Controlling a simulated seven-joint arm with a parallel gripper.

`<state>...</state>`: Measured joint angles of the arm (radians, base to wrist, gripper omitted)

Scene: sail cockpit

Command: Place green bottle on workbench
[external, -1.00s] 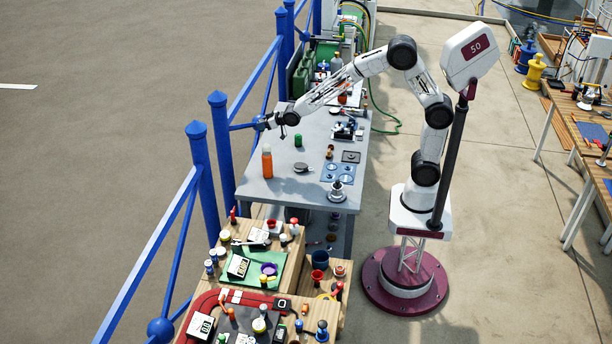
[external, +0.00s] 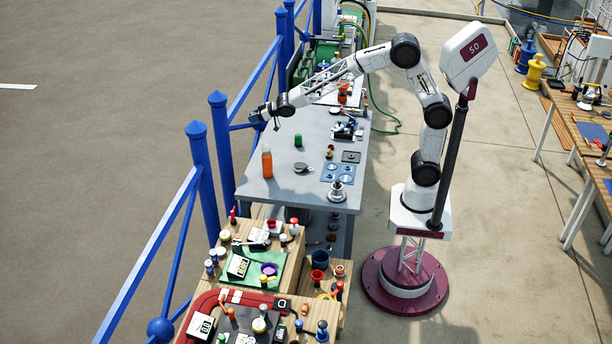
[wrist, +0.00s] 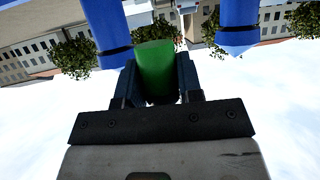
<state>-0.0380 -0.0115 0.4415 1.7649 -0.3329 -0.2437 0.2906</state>
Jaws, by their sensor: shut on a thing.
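My gripper (external: 259,115) is at the far left end of my arm, above the left edge of the grey workbench (external: 285,190) by the blue railing. In the wrist view my gripper (wrist: 158,92) is shut on a green bottle (wrist: 156,62), which sits between the two dark fingers. The bottle's lower part is hidden by the fingers and gripper body. The held bottle cannot be made out in the external view. A separate small green cylinder (external: 298,140) stands on the workbench, apart from my gripper.
An orange bottle (external: 267,162) stands near the workbench's left edge. A dark round item (external: 303,168), a blue plate (external: 337,173) and a silver-topped item (external: 337,190) are on the bench. Blue railing posts (external: 208,160) run along its left side. The bench's front left is clear.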

